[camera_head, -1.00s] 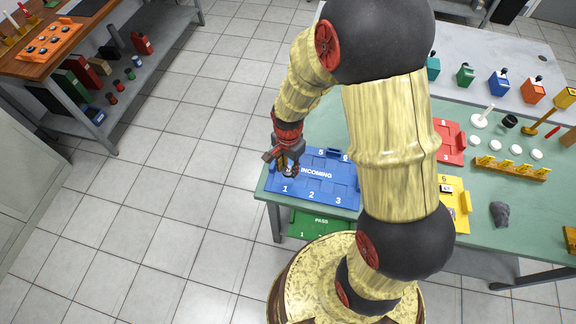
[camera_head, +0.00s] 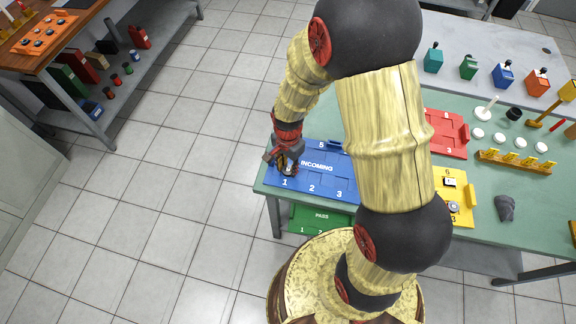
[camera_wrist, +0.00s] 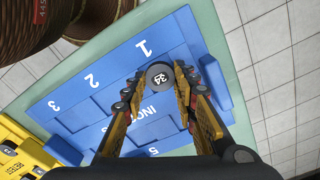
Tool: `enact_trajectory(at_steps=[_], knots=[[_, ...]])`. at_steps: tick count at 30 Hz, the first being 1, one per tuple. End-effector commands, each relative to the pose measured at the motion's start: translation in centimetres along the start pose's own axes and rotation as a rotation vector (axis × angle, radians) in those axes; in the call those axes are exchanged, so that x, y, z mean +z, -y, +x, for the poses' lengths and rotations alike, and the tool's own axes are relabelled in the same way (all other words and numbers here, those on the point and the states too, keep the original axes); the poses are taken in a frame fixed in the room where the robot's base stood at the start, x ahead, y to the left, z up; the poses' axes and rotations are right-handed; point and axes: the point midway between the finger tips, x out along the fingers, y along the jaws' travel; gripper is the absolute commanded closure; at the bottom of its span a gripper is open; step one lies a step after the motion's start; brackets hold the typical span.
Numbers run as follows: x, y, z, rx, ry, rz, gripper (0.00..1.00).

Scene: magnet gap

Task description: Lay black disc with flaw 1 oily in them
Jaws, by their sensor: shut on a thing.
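A dark round disc (camera_wrist: 160,76) with a white "34" label sits between the fingertips of my gripper (camera_wrist: 159,82) in the wrist view. My gripper is shut on it. In the head view my gripper (camera_head: 286,165) is over the left end of the blue INCOMING tray (camera_head: 325,180), by the compartment marked 1. The tray (camera_wrist: 93,82) also fills much of the wrist view, with 1, 2 and 3 along one side. I cannot tell whether the disc touches the tray floor. No flaw is readable on the disc.
A yellow tray (camera_head: 464,216) with small items lies to the right, and a red tray (camera_head: 444,150) behind it. A green PASS tray (camera_head: 321,216) is below the bench's front edge. White discs, a yellow rack (camera_head: 514,164) and a grey lump (camera_head: 505,208) stand farther right.

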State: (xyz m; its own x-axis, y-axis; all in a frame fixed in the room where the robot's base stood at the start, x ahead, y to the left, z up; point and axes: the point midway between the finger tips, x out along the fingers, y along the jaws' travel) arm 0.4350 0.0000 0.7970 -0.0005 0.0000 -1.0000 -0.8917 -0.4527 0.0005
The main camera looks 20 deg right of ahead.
Motion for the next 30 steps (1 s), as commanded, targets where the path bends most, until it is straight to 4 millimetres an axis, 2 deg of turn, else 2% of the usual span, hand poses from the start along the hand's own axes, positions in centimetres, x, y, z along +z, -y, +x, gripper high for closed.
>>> enact_trajectory(at_steps=[26,27,30], knots=[[-0.01,0.02,0.37,-0.001,0.000,0.000,0.94],[-0.01,0.03,0.35,-0.001,0.000,0.000,0.69],[-0.01,0.02,0.34,0.000,0.000,0.000,0.64]])
